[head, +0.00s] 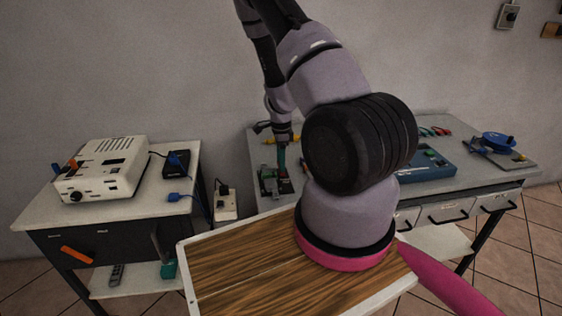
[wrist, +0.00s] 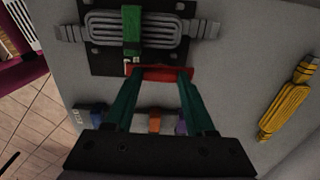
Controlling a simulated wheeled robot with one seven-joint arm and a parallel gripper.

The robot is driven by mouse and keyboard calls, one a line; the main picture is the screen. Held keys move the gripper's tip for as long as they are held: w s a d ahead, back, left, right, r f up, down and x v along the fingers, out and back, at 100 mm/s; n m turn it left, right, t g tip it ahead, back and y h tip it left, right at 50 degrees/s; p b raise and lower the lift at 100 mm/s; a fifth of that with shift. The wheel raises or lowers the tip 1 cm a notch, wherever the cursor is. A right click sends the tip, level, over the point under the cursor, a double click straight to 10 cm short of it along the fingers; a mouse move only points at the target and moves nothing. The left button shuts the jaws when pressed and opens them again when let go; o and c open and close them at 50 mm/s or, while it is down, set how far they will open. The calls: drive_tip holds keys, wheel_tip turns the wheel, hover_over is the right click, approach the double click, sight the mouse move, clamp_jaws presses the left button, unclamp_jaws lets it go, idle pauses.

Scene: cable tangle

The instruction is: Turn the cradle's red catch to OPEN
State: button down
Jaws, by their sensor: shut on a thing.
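The cradle (wrist: 97,58) is a black plate at the top of the wrist view, with a grey ribbed piece on it and a green strap (wrist: 132,30) across that piece. The red catch (wrist: 160,72) is a bar lying crosswise at the plate's near edge. My gripper (wrist: 158,80) has its teal fingers at the two ends of the red catch and is shut on it. In the head view my gripper (head: 282,158) points down at the cradle (head: 285,187) on the back bench. The catch is too small to make out there. Any OPEN mark is unreadable.
A yellow coiled piece (wrist: 286,100) lies right of the cradle. Blue, orange and purple pieces lie near my gripper's base in the wrist view. A blue case (head: 425,165) and a blue reel (head: 497,142) stand further right. A white box (head: 103,168) stands on the left cabinet.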

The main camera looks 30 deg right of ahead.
drive_tip(key=shift+c, duration=1.2)
unclamp_jaws()
wheel_tip(320, 180, up, 11)
drive_tip(key=s+a+r+n+t+y, duration=0.25)
drive_tip(key=a+r+n, duration=0.2)
drive_tip(key=r, duration=0.65)
drive_tip(key=s+a+r+n+t+y, duration=0.1)
drive_tip(key=s+a+r+n, duration=0.4)
drive_tip(key=r, duration=0.6)
drive_tip(key=s+a+r+n+t+h, duration=0.1)
drive_tip(key=s+a+r+n+t, duration=0.2)
drive_tip(key=s+r+n, duration=0.5)
drive_tip(key=s+a+r, duration=0.1)
drive_tip(key=s+r, duration=0.3)
drive_tip(key=r, duration=0.1)
drive_tip(key=shift+s+r+t, duration=0.15)
drive_tip(key=shift+s+t, duration=0.1)
drive_tip(key=shift+t, duration=0.1)
